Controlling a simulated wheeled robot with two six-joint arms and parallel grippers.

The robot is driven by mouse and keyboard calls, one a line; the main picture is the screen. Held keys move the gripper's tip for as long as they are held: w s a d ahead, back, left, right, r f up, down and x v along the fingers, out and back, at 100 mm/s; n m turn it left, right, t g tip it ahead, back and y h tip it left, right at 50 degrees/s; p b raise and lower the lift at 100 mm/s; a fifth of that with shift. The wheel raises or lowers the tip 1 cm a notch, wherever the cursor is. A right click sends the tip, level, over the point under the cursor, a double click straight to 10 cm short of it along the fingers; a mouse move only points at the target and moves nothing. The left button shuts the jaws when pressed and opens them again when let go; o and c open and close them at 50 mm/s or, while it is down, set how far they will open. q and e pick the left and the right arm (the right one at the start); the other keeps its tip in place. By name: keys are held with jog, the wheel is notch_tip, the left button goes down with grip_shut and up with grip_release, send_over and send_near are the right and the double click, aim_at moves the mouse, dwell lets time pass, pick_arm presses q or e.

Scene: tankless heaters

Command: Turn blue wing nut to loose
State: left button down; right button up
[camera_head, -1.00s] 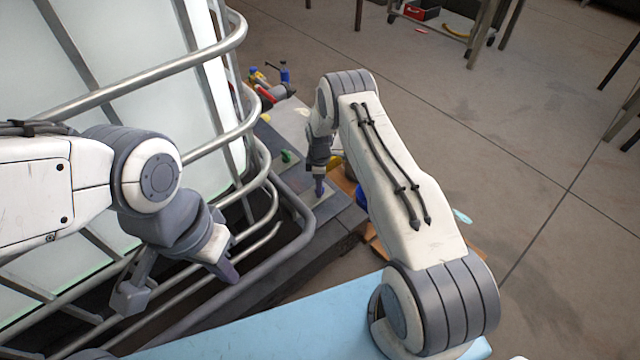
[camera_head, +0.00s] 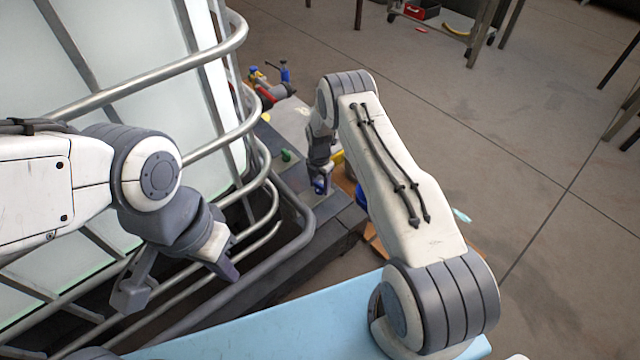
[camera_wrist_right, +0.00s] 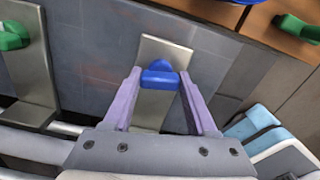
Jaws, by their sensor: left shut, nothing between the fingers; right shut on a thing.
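The blue wing nut (camera_wrist_right: 160,78) sits on a pale metal plate (camera_wrist_right: 165,50) in the right wrist view. My right gripper (camera_wrist_right: 158,80) has its two purple fingers on either side of the nut, shut on its ends. In the head view the same right gripper (camera_head: 320,185) points down at the plate, with a bit of blue showing at its fingertips. My left gripper (camera_head: 228,270) is shut and empty, away from the nut at the lower left, near the metal rails.
Curved metal rails (camera_head: 270,215) run between my arms. A light blue surface (camera_head: 270,320) lies at the front.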

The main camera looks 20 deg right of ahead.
aim_at(319, 183)
jog(key=shift+w+r+n, duration=0.1)
jog(key=shift+w+n, duration=0.1)
jog(key=shift+n, duration=2)
jog(key=o, duration=1.3)
jog(key=shift+o, duration=0.3)
jog(key=shift+s, duration=0.1)
notch_tip(319, 183, up, 9)
jog(key=p, duration=0.3)
jog(key=shift+r, duration=0.15)
jog(key=shift+r+p, duration=0.4)
jog(key=shift+r, duration=0.1)
